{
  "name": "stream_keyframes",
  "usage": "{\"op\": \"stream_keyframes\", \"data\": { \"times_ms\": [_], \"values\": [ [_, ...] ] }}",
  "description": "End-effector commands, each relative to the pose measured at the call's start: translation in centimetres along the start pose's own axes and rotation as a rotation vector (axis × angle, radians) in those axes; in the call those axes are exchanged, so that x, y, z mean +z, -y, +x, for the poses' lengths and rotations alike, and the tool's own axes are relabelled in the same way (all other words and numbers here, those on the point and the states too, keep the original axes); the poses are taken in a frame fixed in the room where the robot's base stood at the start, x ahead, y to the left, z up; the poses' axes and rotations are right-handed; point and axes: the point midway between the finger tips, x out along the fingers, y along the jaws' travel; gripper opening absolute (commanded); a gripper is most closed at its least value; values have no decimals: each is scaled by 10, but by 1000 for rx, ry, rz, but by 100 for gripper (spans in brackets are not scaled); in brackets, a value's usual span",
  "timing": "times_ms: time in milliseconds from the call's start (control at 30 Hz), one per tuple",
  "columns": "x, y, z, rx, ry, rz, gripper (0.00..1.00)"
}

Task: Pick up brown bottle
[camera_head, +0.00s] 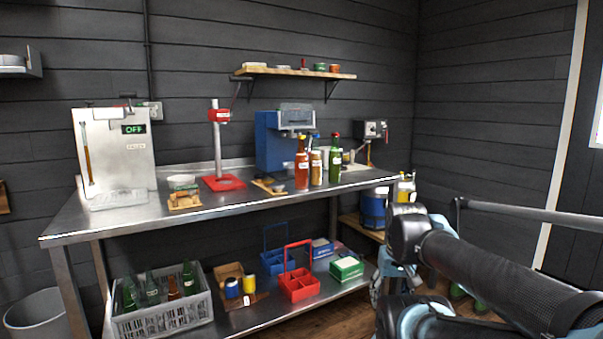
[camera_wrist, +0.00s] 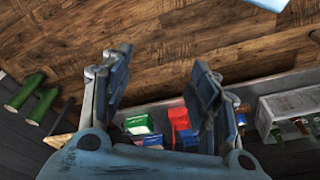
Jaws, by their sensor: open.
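A small brown bottle (camera_head: 173,288) stands among green bottles in the grey crate (camera_head: 168,320) on the lower shelf. On the steel tabletop stand an orange-red bottle (camera_head: 301,168), a narrower amber-brown bottle (camera_head: 316,168) and a green bottle (camera_head: 335,160) close together. My gripper (camera_wrist: 160,66) is open and empty, its two fingers spread over the wooden floor in the wrist view. It is apart from all the bottles. The crate also shows at the right of the wrist view (camera_wrist: 288,104), with small bottles in it. In the head view my arm covers the lower right.
A red caddy (camera_head: 298,284), a blue caddy (camera_head: 278,260), a green box (camera_head: 346,268) and a yellow can (camera_head: 249,284) share the lower shelf. A grey bin (camera_head: 38,312) stands left. Green bottles (camera_wrist: 42,106) lie at the left of the wrist view.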

Motion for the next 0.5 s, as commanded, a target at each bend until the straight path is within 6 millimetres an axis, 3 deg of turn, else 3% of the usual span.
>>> {"op": "stream_keyframes", "data": {
  "times_ms": [167, 500],
  "values": [
    [-29, 22, -6, -103, -27, 130, 59],
    [-125, 91, -29, -456, -43, 585, 59]
  ]
}}
